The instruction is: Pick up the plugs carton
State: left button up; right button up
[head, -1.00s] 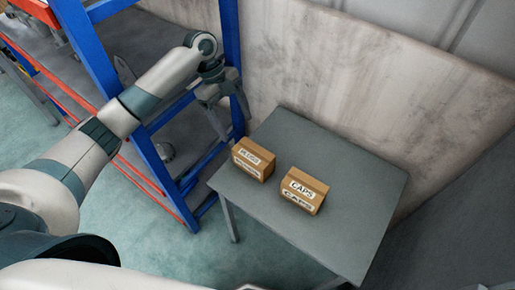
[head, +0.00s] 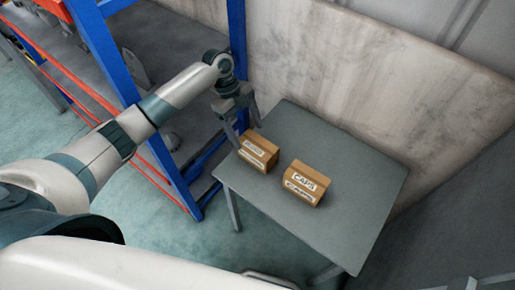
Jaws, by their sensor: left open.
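The plugs carton (head: 259,152) is a small brown box with white labels on its top and side. Its print is too blurred to read surely. It stands at the left part of the grey table, left of a like carton marked CAPS. My left gripper (head: 246,132) is open, fingers pointing down, just above and behind the carton's left end. One finger overlaps the carton's left edge in the picture; I cannot tell whether it touches. My right gripper is not in view.
The CAPS carton (head: 305,183) stands close by on the right. The grey table (head: 350,190) is otherwise bare. A blue rack post (head: 237,50) rises close behind my left gripper, and a pale wall (head: 350,80) stands behind the table.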

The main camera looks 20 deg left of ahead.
aim_at(251, 140)
pick_arm(q)
jog(key=p+x, duration=0.1)
jog(key=x, duration=0.3)
jog(key=shift+d, duration=0.1)
jog(key=shift+d+f, duration=0.1)
jog(key=shift+f, duration=0.35)
jog(key=shift+s+d+f+p, duration=0.15)
jog(key=shift+d+f+p, duration=0.15)
jog(key=shift+p, duration=0.25)
jog(key=p+x, duration=0.1)
jog(key=x, duration=0.3)
jog(key=shift+r+p, duration=0.1)
jog(key=shift+p, duration=0.3)
jog(key=shift+d+f, duration=0.1)
jog(key=shift+f, duration=0.15)
